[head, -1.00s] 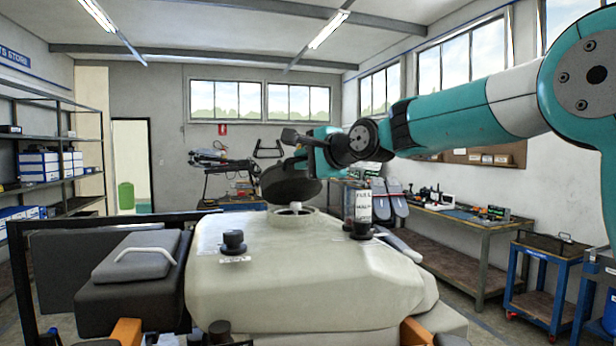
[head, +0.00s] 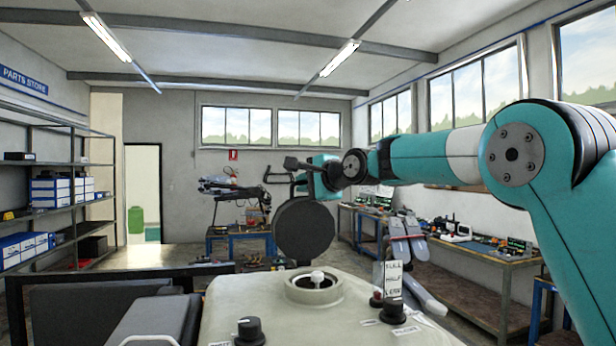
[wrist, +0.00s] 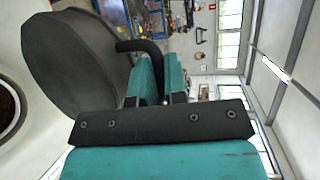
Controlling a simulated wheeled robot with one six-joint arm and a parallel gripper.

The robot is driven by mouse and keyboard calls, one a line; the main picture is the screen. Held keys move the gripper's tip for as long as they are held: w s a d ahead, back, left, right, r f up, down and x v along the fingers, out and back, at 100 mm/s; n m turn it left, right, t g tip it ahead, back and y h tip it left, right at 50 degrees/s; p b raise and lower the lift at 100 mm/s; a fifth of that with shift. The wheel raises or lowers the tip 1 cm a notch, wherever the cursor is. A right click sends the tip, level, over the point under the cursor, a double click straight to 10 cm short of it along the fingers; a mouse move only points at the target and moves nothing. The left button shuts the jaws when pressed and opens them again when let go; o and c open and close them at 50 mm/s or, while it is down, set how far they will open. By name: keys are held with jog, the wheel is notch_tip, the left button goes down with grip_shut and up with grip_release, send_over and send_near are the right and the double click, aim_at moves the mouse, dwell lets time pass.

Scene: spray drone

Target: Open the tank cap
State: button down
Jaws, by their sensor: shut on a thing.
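The tank cap (head: 304,231) is a large dark round disc standing nearly upright at the back of the tank's filler opening (head: 313,286). The opening is uncovered, with a white knob-like part inside it. I cannot tell whether the cap's lower edge touches the rim. My gripper (head: 312,178) is at the cap's upper side. In the wrist view the cap (wrist: 75,60) fills the upper left, and my gripper (wrist: 160,78) is shut on its dark curved handle (wrist: 142,48). The opening's rim (wrist: 14,110) shows at the left edge there.
The pale tank (head: 270,305) carries a black knob (head: 249,330) at front left, more knobs at right, and a level gauge (head: 392,284) right of the opening. A dark frame bar (head: 120,278) runs at left. Workbenches (head: 450,255) stand along the right wall.

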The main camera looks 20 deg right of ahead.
jog(key=shift+w+d+p, duration=0.25)
jog(key=shift+w+p, duration=0.05)
jog(key=shift+w, duration=0.35)
jog(key=shift+w+d+p, duration=0.2)
jog(key=shift+w+p, duration=0.05)
jog(key=shift+w, duration=0.35)
jog(key=c, duration=1.5)
grip_release()
jog(key=shift+f, duration=0.1)
jog(key=shift+a+b+v, duration=0.2)
jog(key=shift+b+v, duration=4.35)
jog(key=shift+v, duration=4.1)
jog(key=shift+s, duration=0.1)
